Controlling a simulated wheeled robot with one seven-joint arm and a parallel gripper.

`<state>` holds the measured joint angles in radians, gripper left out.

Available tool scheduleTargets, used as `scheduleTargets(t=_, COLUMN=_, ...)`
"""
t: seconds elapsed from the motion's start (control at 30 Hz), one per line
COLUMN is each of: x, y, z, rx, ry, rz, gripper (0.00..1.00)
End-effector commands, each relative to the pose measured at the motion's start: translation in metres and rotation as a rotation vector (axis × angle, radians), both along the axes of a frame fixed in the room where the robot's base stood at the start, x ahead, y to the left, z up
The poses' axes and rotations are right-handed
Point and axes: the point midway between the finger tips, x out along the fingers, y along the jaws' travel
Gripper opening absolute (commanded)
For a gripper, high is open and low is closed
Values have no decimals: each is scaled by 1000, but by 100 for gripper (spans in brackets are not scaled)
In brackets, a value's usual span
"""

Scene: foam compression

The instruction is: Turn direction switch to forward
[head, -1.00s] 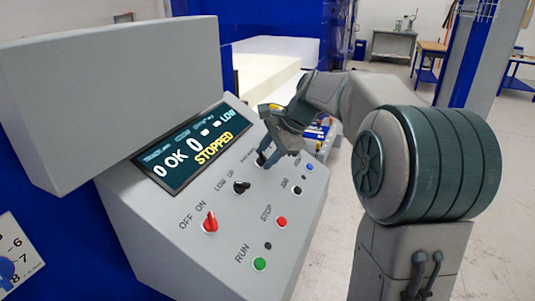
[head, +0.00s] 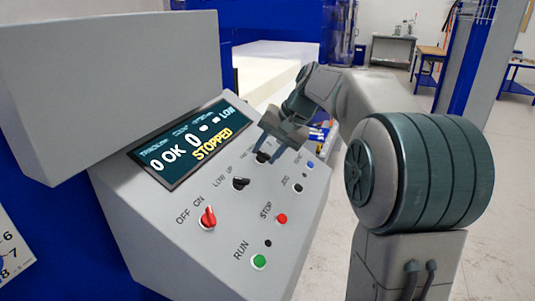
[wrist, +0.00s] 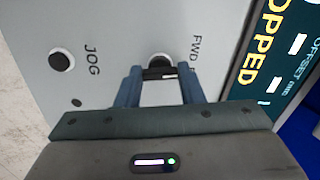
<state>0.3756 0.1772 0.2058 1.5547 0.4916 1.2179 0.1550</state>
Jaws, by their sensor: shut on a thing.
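The direction switch (wrist: 160,62) is a small black round knob with a pale mark, beside the "FWD" lettering in the wrist view. In the head view the switch (head: 263,157) is mostly hidden behind the fingers. My gripper (wrist: 161,74) is shut on this knob, one blue-grey finger on each side. In the head view my gripper (head: 268,154) reaches down to the upper right part of the sloped grey panel (head: 190,262). The rest of the lettering beside the knob is hidden or too blurred to read.
A black LOW/UP switch (head: 240,183), red OFF/ON switch (head: 208,217), red STOP button (head: 281,218), green RUN button (head: 259,261) and black JOG button (head: 298,188) are close by. The display (head: 185,147) reads STOPPED.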

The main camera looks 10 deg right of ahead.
Motion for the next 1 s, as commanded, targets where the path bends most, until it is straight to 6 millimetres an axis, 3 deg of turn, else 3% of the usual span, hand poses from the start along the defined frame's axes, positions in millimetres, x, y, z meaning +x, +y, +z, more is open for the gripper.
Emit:
scheduleTargets(t=0.5, x=0, y=0, z=0, rx=-128, ry=-176, rz=353, gripper=12)
scheduleTargets(t=1.0, x=0, y=-1, z=1, rx=-170, ry=-234, rz=468, gripper=12)
